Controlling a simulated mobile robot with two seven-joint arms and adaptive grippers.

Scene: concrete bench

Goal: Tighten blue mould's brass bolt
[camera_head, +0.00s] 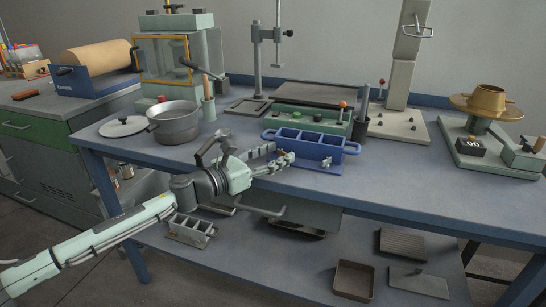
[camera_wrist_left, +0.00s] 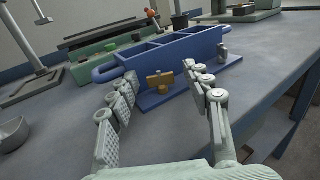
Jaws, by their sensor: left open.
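The blue mould (camera_head: 312,149) is an open box with compartments and loop handles at its ends, standing on the bench near its front edge. In the left wrist view the mould (camera_wrist_left: 190,57) shows the brass bolt (camera_wrist_left: 158,80) low on its front, at the left, and a grey bolt (camera_wrist_left: 222,50) at the right. My left gripper (camera_head: 280,155) is in front of the mould's left part. In the wrist view its open fingers (camera_wrist_left: 158,88) stand either side of the brass bolt's line, empty and apart from it. The fingers obscure the brass bolt in the head view. My right gripper is not in view.
A steel pot (camera_head: 174,124) and its lid (camera_head: 123,127) stand to the left. A green tray-like unit (camera_head: 300,122) is close behind the mould. A scale-like stand with a brass bowl (camera_head: 487,100) is at the right. The bench top (camera_head: 410,180) right of the mould is clear.

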